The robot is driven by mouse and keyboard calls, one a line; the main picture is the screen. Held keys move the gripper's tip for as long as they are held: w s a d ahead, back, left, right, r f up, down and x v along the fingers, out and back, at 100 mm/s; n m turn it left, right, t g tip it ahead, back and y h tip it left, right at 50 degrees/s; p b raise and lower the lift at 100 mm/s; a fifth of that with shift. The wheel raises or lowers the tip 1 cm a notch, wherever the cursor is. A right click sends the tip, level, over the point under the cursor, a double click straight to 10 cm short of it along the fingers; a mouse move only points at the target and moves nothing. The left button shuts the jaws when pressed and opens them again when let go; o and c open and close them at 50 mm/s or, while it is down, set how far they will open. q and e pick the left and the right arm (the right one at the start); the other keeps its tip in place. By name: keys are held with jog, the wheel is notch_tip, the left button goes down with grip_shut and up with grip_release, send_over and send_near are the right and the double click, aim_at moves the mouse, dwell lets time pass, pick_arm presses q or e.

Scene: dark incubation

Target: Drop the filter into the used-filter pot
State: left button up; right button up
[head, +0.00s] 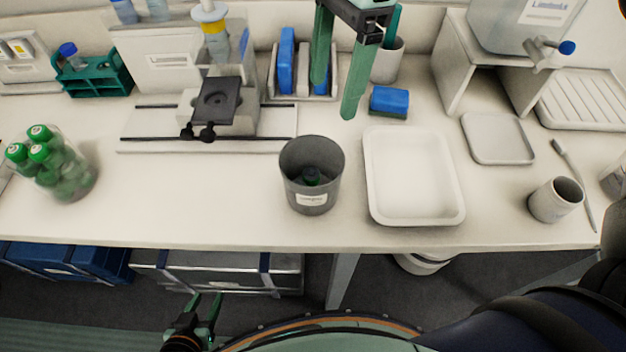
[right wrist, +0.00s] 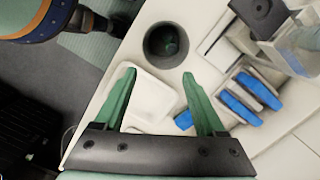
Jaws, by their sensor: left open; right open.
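A grey pot (head: 291,183) with a white label stands near the front edge of the bench; the label is too small to read. A small dark object with a green top (head: 311,176) sits inside it, low down; I cannot tell whether this is the filter. The pot (right wrist: 148,46) also shows in the right wrist view, with the dark object inside it. My right gripper (head: 335,100) is open and empty, above the bench behind the pot. My left gripper (head: 204,304) is open and empty, low in front of the bench.
A white tray (head: 384,210) stands right of the pot, with a blue sponge (head: 389,101) behind it. Green-capped bottles (head: 68,180) stand in a clear beaker at left. A filtration stand (head: 215,100) is behind left. A grey cup (head: 555,200) is at right.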

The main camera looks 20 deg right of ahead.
notch_tip(320, 180, up, 6)
jog(key=shift+d, duration=0.35)
dwell(0.4)
